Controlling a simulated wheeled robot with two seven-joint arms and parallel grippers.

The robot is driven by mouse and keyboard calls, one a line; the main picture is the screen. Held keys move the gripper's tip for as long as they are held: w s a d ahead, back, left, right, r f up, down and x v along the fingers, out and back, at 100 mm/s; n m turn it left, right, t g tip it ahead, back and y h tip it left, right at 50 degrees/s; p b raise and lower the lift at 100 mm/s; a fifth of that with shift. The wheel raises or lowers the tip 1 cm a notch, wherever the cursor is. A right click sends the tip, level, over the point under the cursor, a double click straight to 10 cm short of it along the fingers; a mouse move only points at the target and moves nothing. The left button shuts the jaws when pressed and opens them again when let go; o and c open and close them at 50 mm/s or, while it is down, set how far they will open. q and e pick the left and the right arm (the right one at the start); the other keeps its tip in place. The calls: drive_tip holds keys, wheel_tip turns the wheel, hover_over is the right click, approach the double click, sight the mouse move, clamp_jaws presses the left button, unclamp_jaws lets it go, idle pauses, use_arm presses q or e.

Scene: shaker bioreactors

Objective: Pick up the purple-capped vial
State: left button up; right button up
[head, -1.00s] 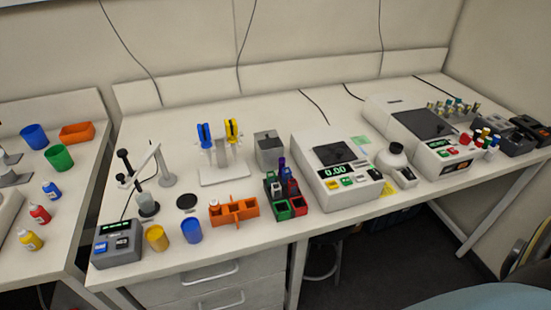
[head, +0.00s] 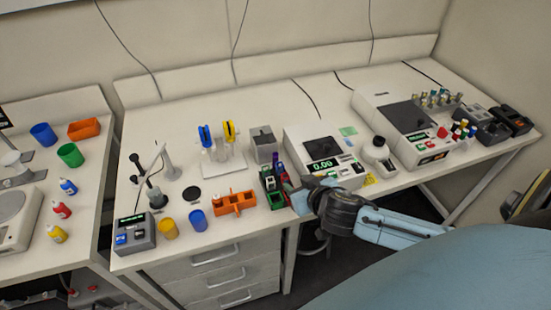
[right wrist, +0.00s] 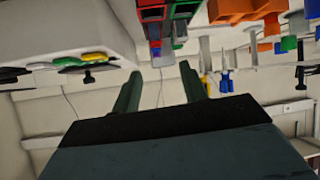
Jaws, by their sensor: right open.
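The purple-capped vial (head: 276,159) stands upright in the far part of a small green, red and dark rack (head: 276,201) on the bench. Its lower part is hidden among the other rack pieces. My right gripper (head: 299,193) has its jaws just right of the rack's near end, apart from the vial. In the right wrist view my right gripper (right wrist: 160,72) is open and empty, with the rack (right wrist: 152,14) ahead, seen upside down. My left gripper is not in view.
A red vial stands in the same rack. An orange rack (head: 235,203) is close on its left, a grey box (head: 263,145) behind it. The bench's front edge runs below my right arm.

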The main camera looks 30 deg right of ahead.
drive_tip(key=w+d+r+t, duration=0.1)
drive_tip(key=w+d, duration=0.2)
drive_tip(key=y, duration=0.1)
approach(277, 155)
drive_tip(key=w, duration=0.2)
drive_tip(key=shift+s+f+x, duration=0.1)
drive_tip(key=shift+f+x, duration=0.1)
drive_tip(key=shift+x, duration=1.45)
drive_tip(key=shift+s+f+x, duration=0.1)
drive_tip(key=shift+f+x, duration=0.1)
drive_tip(key=shift+x, duration=1.45)
drive_tip(key=shift+a, duration=0.1)
drive_tip(key=shift+c, duration=0.2)
clamp_jaws()
